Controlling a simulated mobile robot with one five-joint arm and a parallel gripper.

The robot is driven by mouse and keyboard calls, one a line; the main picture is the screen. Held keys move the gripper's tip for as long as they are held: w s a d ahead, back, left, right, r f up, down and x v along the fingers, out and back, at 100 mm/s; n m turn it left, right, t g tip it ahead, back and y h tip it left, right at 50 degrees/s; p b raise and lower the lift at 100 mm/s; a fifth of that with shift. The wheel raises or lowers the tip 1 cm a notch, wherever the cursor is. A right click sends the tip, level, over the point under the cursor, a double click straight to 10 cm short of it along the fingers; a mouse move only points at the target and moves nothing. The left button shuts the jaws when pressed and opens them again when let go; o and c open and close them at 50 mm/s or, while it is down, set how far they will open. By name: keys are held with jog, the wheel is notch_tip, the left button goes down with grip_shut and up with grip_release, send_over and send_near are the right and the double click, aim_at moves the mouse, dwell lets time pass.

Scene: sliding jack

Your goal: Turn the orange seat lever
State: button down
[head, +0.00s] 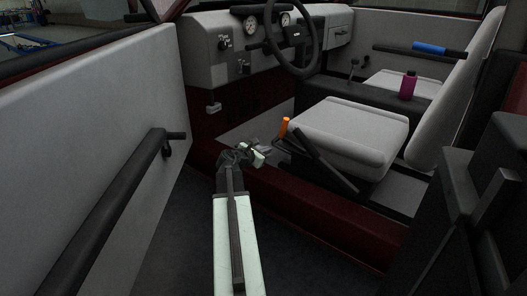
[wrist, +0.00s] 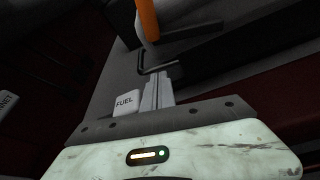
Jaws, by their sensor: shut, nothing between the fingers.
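The orange seat lever (head: 284,126) stands up at the front left corner of the driver's seat (head: 350,132). In the wrist view the lever (wrist: 148,18) shows at the top edge, cut off by the frame. My gripper (head: 266,149) is just left of and below the lever in the head view, reaching in over the red sill. In the wrist view my fingers (wrist: 159,88) are together and empty. The lever lies beyond their tips, with a visible gap. A thin dark bent rod (wrist: 155,62) shows between the fingertips and the lever.
A white FUEL tab (wrist: 126,103) shows beside my fingers in the wrist view. A black bar (head: 322,160) runs along the seat's side. The open door (head: 90,150) with its dark handle stands left. The steering wheel (head: 293,45) is above. A purple bottle (head: 408,86) stands beyond the seat.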

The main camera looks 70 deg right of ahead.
jog(key=s+d+r+p, duration=0.1)
jog(key=d+p, duration=0.1)
jog(key=d, duration=0.4)
jog(key=shift+s+r, duration=0.35)
jog(key=shift+s, duration=0.05)
jog(key=r+p, duration=0.1)
jog(key=s+r+p, duration=0.1)
jog(key=p, duration=0.1)
jog(key=shift+a+r, duration=0.15)
jog(key=shift+r, duration=0.25)
send_near(280, 135)
notch_tip(280, 135, down, 3)
jog(key=w+a, duration=0.1)
jog(key=a, duration=0.1)
jog(key=shift+w+f+b, duration=0.15)
jog(key=shift+f+b, duration=0.05)
jog(key=shift+b, duration=0.2)
